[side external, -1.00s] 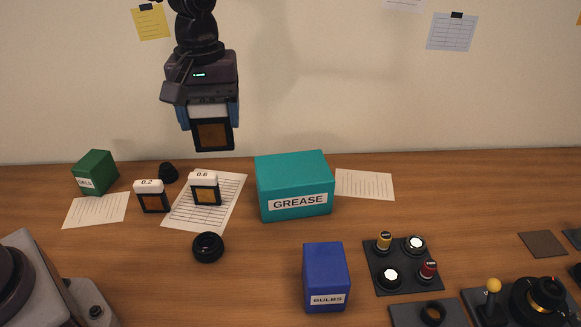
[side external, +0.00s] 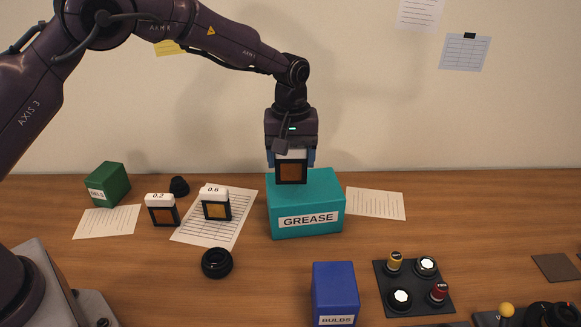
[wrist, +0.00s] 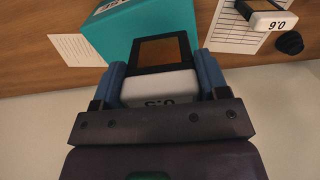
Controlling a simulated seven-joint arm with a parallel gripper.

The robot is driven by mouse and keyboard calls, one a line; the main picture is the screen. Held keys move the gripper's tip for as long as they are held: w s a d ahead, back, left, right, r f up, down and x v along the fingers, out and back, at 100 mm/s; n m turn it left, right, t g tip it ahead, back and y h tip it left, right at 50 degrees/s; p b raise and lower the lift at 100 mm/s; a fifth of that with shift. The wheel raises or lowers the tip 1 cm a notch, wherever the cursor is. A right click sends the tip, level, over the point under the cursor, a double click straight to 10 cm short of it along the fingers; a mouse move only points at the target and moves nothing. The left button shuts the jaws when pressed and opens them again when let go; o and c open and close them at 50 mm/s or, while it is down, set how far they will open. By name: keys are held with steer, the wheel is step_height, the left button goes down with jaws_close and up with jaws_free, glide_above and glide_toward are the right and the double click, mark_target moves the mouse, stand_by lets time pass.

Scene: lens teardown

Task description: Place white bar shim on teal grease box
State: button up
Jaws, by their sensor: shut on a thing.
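My gripper (side external: 291,157) is shut on the white bar shim, a black-framed plate with a brown window (side external: 291,173) and a white bar along its top. The fingers clasp the white bar from both sides; this also shows in the wrist view, where the shim's window (wrist: 160,52) points away from my gripper (wrist: 163,78). The teal grease box (side external: 308,219) stands on the table, and the upright shim is over its top face. I cannot tell whether the shim's lower edge touches the box. The box also shows in the wrist view (wrist: 128,40).
Two other white-topped shims, 0.2 (side external: 162,211) and 0.6 (side external: 215,204), stand to the left. A green box (side external: 107,184), a black ring (side external: 217,263), a blue bulbs box (side external: 335,291) and a dark tray (side external: 420,299) with several knobs surround the area.

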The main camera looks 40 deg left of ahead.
mark_target(291, 157)
steer(key=shift+f, duration=1.4)
steer(key=shift+f, duration=0.1)
steer(key=o, duration=0.9)
steer(key=shift+s, duration=0.1)
